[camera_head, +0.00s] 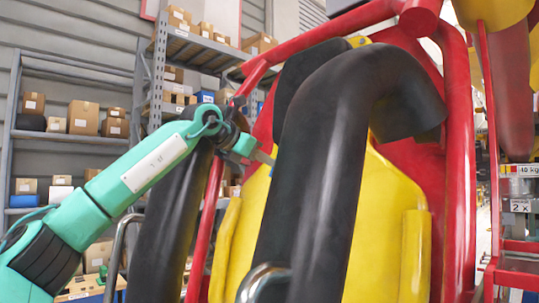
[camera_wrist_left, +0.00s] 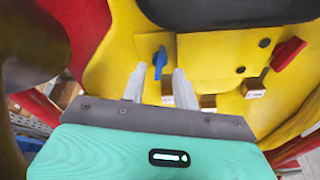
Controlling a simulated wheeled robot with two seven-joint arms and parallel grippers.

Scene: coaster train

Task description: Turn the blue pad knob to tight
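The blue pad knob (camera_wrist_left: 159,60) is a small blue lever on the yellow seat shell, at the upper middle of the left wrist view. My left gripper (camera_wrist_left: 158,82) has its two pale fingers spread apart, with the knob showing between and just beyond their tips. I see nothing held between the fingers, and I cannot tell if either touches the knob. My right gripper is in neither view.
A thick black padded restraint (camera_head: 322,170) stands close right of my left gripper, in front of the yellow seat (camera_head: 385,200). Red frame tubes (camera_head: 465,150) surround it. A red knob (camera_wrist_left: 288,53) sits to the right on the shell. Shelves with boxes (camera_head: 84,117) stand behind.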

